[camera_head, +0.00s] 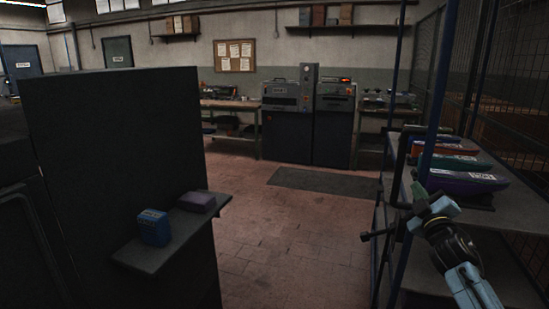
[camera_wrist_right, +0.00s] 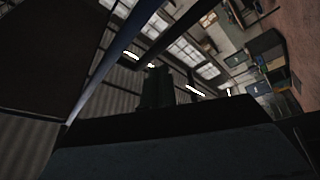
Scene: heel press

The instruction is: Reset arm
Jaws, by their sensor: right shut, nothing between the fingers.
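My right arm comes in from the bottom right of the head view, with light blue and black links. Its gripper (camera_head: 417,190) is up at the front edge of the rack on the right, beside a dark blue post (camera_head: 434,135). The fingers are shut with nothing seen between them. The right wrist view is tilted and dark, and shows no held object. My left arm and gripper are not in the head view.
The rack shelf (camera_head: 510,222) bears several coloured long items, with a purple one (camera_head: 468,182) nearest. At left, a dark panel (camera_head: 120,150) has a small shelf (camera_head: 150,259) with a blue box (camera_head: 154,227) and a purple block (camera_head: 196,202). Grey machines (camera_head: 287,96) stand far back.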

